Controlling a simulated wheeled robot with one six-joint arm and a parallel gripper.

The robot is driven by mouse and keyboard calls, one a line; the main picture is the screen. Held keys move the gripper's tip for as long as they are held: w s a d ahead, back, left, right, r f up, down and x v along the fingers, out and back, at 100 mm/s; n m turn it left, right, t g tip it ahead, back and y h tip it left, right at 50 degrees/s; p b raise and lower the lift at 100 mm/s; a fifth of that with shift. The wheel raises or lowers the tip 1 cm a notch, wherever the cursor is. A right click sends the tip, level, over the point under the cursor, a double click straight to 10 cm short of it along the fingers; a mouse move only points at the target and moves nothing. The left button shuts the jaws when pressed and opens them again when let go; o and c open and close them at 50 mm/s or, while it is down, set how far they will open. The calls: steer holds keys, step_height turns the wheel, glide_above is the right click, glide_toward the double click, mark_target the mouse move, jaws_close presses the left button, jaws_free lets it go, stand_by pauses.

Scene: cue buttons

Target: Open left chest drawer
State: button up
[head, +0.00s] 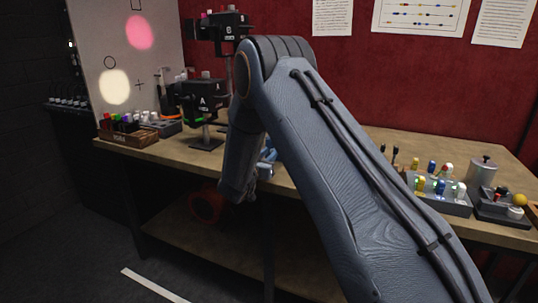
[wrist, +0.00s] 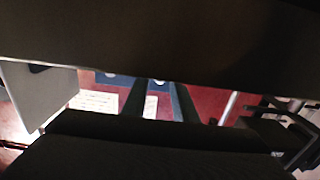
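No chest and no drawer can be made out in either view. My arm fills the middle of the head view and hides part of the bench. My gripper is mostly hidden behind the arm there; only small blue parts show beside the forearm, over the bench. In the wrist view, two dark blue-edged bars that look like the fingers of my gripper (wrist: 160,103) stand apart with a gap between them. I see nothing held in the gap. Large dark shapes cover the top and bottom of that view.
A wooden bench (head: 170,154) runs along the red wall, with a lower shelf (head: 215,248). It bears a small wooden box (head: 128,138), a device marked A (head: 206,100), button boxes (head: 440,193) and a metal canister (head: 481,170). A pale board (head: 120,55) stands at left. Floor is clear at front left.

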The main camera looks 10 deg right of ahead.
jaws_close()
steer(key=p+v, duration=0.2)
steer(key=v, duration=0.6)
steer(key=shift+o, duration=1.4)
jaws_free()
steer(key=shift+a, duration=0.1)
steer(key=b+v, duration=0.1)
steer(key=v, duration=0.6)
steer(key=shift+s, duration=0.35)
steer(key=shift+a, duration=0.1)
